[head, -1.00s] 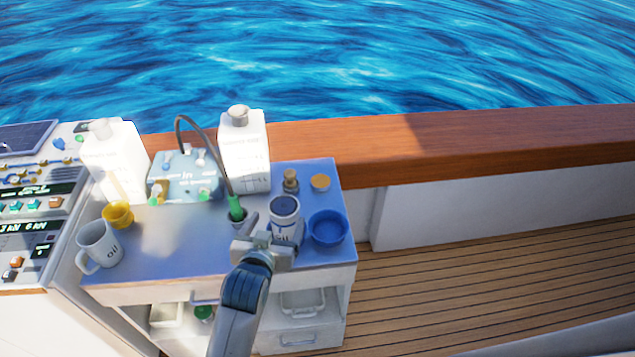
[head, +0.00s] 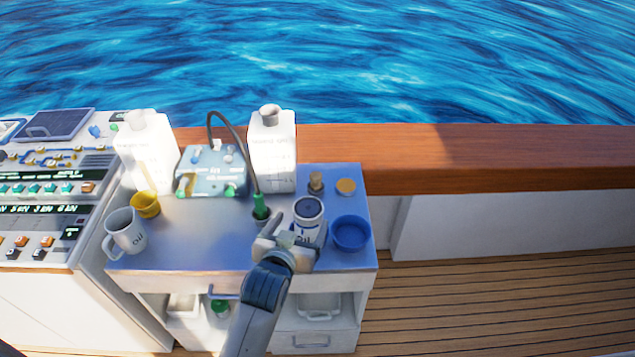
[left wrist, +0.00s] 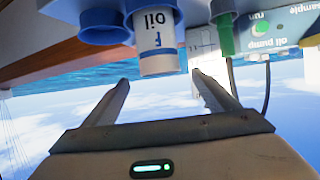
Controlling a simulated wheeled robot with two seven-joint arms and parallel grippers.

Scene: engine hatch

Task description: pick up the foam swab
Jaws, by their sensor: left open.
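I cannot pick out a foam swab for certain in either view. A small tan-topped piece (head: 316,182) stands at the back right of the blue trolley top, too small to identify. My left gripper (head: 290,234) is open over the trolley's front edge, just in front of the white oil can (head: 307,226). In the left wrist view, which looks upside down, nothing is held between the open fingers (left wrist: 162,82). The oil can (left wrist: 156,40) shows beyond them. My right gripper is not in view.
The blue bowl (head: 350,233) is right of the can, and the green-handled hose probe (head: 261,206) is left. Two white jugs (head: 272,150), the pump box (head: 212,172), a yellow cup (head: 145,204) and a mug (head: 124,232) crowd the trolley. Its left-centre top is clear.

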